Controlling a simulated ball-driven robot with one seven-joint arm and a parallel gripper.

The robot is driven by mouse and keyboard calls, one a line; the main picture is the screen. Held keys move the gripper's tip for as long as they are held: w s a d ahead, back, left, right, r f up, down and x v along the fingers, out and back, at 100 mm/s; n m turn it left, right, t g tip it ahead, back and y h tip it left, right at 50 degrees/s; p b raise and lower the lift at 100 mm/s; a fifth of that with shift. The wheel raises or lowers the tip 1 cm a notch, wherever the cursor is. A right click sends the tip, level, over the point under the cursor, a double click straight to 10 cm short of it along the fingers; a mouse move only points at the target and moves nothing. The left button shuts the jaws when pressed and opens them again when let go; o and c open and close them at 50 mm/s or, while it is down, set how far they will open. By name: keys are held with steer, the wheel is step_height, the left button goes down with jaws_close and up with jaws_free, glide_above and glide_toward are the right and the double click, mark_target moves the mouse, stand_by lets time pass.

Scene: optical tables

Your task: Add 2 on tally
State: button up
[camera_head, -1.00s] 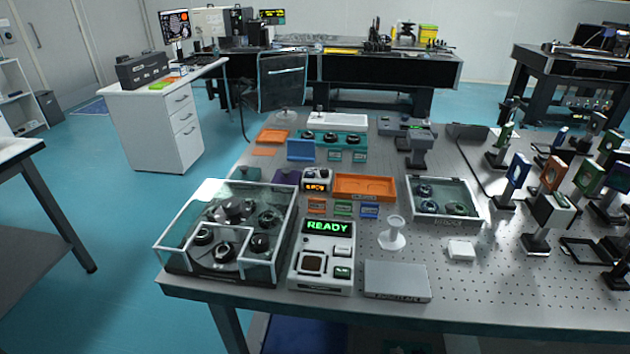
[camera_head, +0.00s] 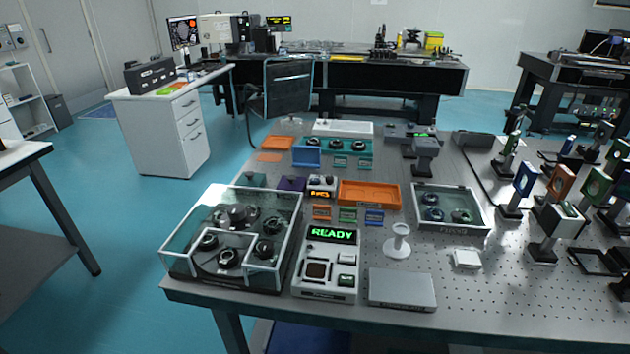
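No part in view carries a label that I can read as tally. A small white-and-dark device with an orange lit display (camera_head: 320,192) stands mid-table; its digits are too small to read surely. In front of it stands a white instrument (camera_head: 328,262) with a green "READY" display, a dark square window and a small green-topped button at its right. A teal unit with several black knobs (camera_head: 334,146) stands farther back. My gripper is not in view.
A clear-walled case (camera_head: 233,240) with several dark round parts stands left of the instrument. A grey flat box (camera_head: 402,289), white stand (camera_head: 397,243) and small white block (camera_head: 466,259) lie to the right. An orange tray (camera_head: 369,193) is behind. The perforated table is bare at front right.

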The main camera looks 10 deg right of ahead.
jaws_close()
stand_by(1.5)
